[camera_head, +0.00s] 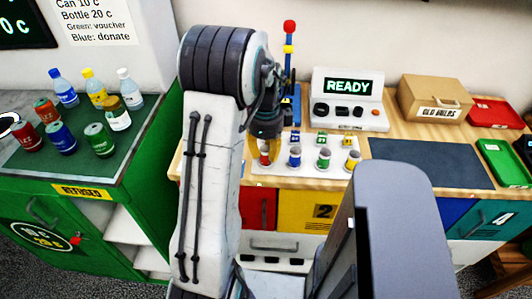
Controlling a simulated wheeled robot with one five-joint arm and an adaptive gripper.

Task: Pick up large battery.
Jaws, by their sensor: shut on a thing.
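I cannot tell whether the battery is lifted off the panel.
A device reading READY (348,98) stands behind the row. A blue post with a red ball (290,70) rises close behind my gripper. A dark mat (430,163), a cardboard box (434,97) and red (492,113) and green trays (504,162) lie right. Bottles and cans stand on the left green counter (125,160).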

